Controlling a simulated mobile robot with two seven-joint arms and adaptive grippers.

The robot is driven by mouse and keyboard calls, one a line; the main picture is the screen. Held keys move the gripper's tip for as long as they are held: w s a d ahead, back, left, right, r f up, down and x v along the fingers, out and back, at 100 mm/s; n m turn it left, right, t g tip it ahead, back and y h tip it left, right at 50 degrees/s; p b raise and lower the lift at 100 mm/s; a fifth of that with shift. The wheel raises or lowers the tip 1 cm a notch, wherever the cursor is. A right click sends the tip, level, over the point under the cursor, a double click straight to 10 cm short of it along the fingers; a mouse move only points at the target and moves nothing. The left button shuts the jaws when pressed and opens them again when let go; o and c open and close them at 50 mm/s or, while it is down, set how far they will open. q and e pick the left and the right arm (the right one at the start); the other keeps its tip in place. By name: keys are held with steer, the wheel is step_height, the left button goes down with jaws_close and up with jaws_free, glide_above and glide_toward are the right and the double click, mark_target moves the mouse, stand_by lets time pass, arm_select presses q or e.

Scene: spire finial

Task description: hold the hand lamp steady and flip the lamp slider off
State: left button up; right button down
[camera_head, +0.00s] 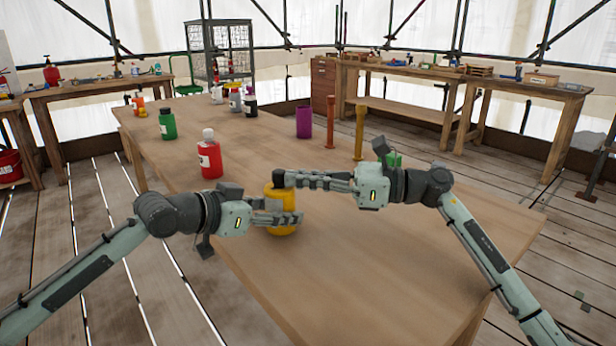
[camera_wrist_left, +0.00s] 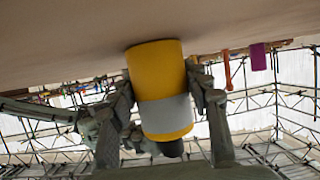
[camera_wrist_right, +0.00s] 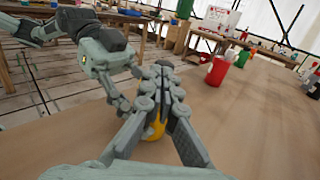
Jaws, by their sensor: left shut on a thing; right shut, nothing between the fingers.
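The hand lamp appears to be the yellow cylinder (camera_head: 274,195) standing upright on the table. In the left wrist view the yellow body (camera_wrist_left: 155,65) has a grey band (camera_wrist_left: 165,113) and a dark top (camera_wrist_left: 172,148). My left gripper (camera_head: 285,215) is shut around its body, one finger on each side. My right gripper (camera_head: 287,179) is shut and empty, its fingertips at or close beside the dark top; contact cannot be told. In the right wrist view the closed fingers (camera_wrist_right: 163,85) cover most of the lamp (camera_wrist_right: 157,129). I cannot make out the slider.
A red bottle (camera_head: 210,160) and a green bottle (camera_head: 168,124) stand farther back on the table (camera_head: 390,260). A purple cylinder (camera_head: 304,122) and two upright posts (camera_head: 359,133) are near its far right edge. The table's right front is clear.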

steer(key=shift+s+a, duration=0.3)
steer(key=shift+a, duration=0.2)
steer(key=shift+d, duration=0.1)
steer(key=v, duration=1.4)
steer(key=shift+f, duration=0.1)
arm_select(q)
steer(key=o, duration=1.3)
steer(key=shift+o, duration=0.2)
steer(key=v, duration=1.2)
